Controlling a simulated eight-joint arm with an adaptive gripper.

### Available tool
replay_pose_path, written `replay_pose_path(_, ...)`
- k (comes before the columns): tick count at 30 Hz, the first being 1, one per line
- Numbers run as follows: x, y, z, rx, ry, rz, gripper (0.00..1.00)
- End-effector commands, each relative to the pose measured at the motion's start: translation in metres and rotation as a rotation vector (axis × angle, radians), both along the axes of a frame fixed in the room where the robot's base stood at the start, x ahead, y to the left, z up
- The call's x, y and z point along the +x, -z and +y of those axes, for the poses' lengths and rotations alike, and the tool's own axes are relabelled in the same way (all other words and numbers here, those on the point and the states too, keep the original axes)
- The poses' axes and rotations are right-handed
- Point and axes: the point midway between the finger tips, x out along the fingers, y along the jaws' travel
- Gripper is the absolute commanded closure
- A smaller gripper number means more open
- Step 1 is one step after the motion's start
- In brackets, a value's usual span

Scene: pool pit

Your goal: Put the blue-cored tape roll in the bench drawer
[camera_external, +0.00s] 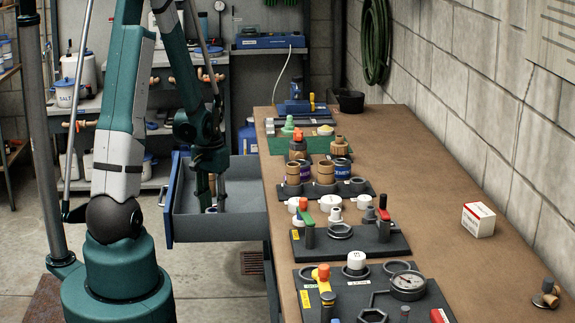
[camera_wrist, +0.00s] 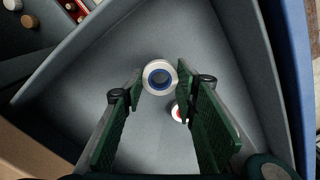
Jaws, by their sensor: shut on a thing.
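The bench drawer (camera_external: 235,228) is pulled out from the left side of the bench, with a blue front and a grey inside. My gripper (camera_external: 213,197) reaches down into it. In the wrist view, my gripper (camera_wrist: 160,72) is shut on the blue-cored tape roll (camera_wrist: 148,88), a white ring with a blue centre. The roll is between the fingertips, over the drawer's grey floor. I cannot tell whether it touches the floor. A second white roll with a red core (camera_wrist: 175,113) lies in the drawer, partly hidden by the right finger.
The brown bench top (camera_external: 430,180) carries black fitting boards (camera_external: 345,243) with several pipe fittings and a gauge (camera_external: 407,284). A small red and white box (camera_external: 478,220) stands to the right. The drawer's side walls surround my fingers; much of its floor is bare.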

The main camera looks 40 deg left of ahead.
Motion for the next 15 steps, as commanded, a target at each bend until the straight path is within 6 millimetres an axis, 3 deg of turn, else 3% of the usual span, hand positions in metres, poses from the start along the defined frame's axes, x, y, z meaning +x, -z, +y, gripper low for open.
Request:
replay_pose_path(9,0.0,0.029,0.0,0.0,0.0,0.0,0.76)
replay_pose_path(15,0.0,0.036,0.0,0.0,0.0,0.0,0.76)
